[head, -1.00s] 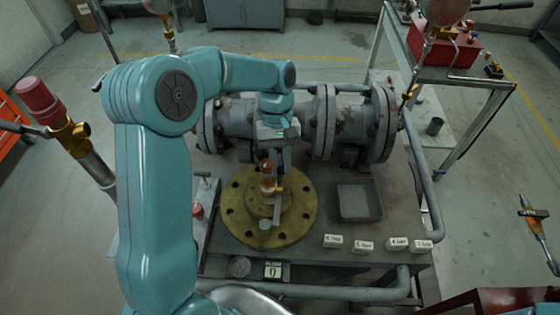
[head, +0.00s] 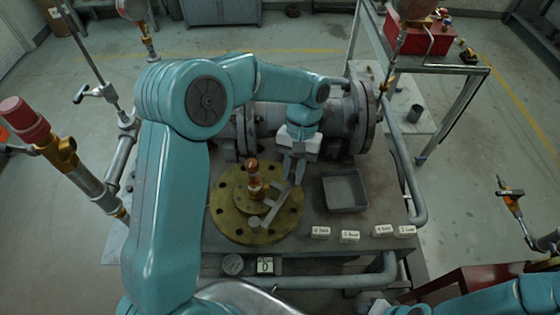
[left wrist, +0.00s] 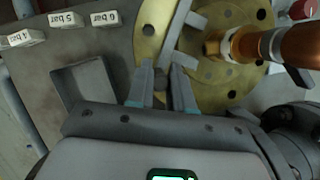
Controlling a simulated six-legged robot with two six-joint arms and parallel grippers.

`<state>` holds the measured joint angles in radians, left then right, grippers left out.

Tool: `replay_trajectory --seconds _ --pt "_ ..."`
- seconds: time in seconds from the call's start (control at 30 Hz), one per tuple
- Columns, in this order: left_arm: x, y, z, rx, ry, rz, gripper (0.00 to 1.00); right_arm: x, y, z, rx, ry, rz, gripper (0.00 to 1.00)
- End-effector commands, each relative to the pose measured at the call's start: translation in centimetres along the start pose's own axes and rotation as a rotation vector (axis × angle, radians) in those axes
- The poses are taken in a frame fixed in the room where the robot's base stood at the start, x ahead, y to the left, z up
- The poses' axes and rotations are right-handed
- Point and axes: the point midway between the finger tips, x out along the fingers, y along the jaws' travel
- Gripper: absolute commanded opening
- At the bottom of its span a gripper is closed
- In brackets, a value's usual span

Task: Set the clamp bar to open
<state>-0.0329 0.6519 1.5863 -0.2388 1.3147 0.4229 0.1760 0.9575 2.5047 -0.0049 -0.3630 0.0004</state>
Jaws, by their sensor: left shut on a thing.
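The grey clamp bar (head: 268,208) lies across the round yellow flange (head: 228,222), slanting from the near side up to the right. A copper and brass fitting (head: 254,178) stands upright at the flange's middle. My left gripper (head: 291,181) is at the bar's far right end, at the flange's edge. In the left wrist view its two fingers (left wrist: 161,88) are closed around a dark grey end (left wrist: 160,77) of the bar, partly hidden by them. The fitting also shows lying across the upper right of that view (left wrist: 265,45). My right gripper is out of view.
A grey open tray (head: 345,190) sits right of the flange. Several white labelled blocks (head: 350,237) stand along the bench's front, with a card reading 0 (head: 265,266) beside a round gauge (head: 232,264). A large grey pipe valve (head: 340,125) lies behind the gripper.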

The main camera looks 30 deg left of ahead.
Motion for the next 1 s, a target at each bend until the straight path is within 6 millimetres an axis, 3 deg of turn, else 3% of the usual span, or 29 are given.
replay_trajectory --seconds 0.4,1.0 --pt "0.7 4.0 2.1 0.292 0.004 -0.120 0.00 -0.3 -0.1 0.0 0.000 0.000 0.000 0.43" --pt "1.2 5.4 3.2 0.412 0.005 -0.168 0.00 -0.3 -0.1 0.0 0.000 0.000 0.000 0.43"
